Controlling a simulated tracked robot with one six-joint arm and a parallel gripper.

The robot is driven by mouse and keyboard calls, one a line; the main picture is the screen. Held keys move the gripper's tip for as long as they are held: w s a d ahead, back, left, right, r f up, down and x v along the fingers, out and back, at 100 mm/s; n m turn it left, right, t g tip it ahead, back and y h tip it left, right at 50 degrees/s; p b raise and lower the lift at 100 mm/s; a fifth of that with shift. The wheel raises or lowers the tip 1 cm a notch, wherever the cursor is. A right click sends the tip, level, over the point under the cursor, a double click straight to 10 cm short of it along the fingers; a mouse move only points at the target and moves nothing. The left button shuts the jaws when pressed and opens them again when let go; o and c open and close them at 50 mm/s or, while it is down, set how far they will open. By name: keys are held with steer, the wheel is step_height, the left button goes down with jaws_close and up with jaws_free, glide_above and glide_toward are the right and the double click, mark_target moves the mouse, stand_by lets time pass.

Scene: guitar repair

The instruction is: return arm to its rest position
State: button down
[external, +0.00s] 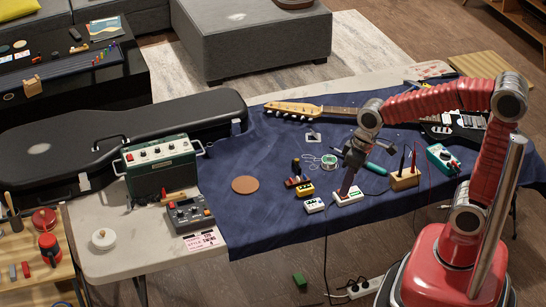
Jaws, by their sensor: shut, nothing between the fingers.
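My arm rises from its red base at the lower right, bends at the top right and reaches left over the blue cloth. My gripper (349,172) hangs over the middle of the cloth, pointing down. It is shut and holds nothing.
A guitar (330,110) lies behind. A green amplifier (160,165) stands left. The cloth around the brown disc (245,184) is clear.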

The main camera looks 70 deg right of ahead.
steer(key=s+d+r+t+h, duration=0.1)
steer(key=s+d+r+t, duration=0.2)
steer(key=s+r, duration=0.4)
steer(key=s, duration=0.3)
steer(key=shift+s+r+n, duration=0.2)
steer(key=shift+s+n, duration=0.05)
steer(key=shift+n, duration=0.05)
steer(key=c, duration=2.5)
jaws_free()
steer(key=shift+d, duration=0.1)
